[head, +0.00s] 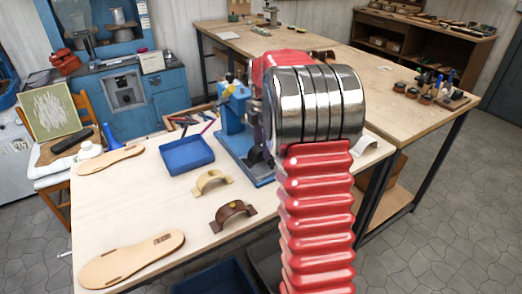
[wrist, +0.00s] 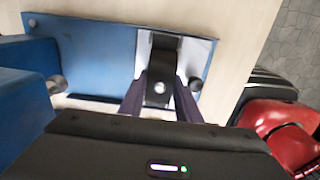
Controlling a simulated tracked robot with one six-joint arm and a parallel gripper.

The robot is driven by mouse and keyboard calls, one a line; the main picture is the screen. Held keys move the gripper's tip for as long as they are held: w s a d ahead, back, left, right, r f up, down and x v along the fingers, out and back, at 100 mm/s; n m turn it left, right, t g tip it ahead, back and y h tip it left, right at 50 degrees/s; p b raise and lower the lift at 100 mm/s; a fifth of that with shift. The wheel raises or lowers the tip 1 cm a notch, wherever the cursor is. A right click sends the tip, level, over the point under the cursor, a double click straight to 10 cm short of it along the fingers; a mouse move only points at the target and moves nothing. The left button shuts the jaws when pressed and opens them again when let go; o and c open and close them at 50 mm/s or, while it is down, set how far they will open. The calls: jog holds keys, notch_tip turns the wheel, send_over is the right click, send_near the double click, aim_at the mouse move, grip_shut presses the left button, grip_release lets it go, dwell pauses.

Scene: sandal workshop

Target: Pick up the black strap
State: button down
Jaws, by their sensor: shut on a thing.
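The black strap (wrist: 161,66) shows in the wrist view, with a round pale stud near its lower end. It is over the blue base plate of a press, in front of a pale grey patch. My gripper (wrist: 160,98) is shut on the black strap, with one dark finger on each side of it. In the head view my arm covers much of this spot, and I cannot clearly make out the strap or the fingertips there.
The blue press (head: 233,112) stands beside my arm. A blue tray (head: 187,155), a tan strap (head: 212,181), a brown strap (head: 232,213) and sandal soles (head: 131,259) lie on the workbench (head: 120,215). A white strap (head: 364,146) lies right of my arm.

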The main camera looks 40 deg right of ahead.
notch_tip(320, 180, up, 10)
dwell(0.6)
dwell(0.4)
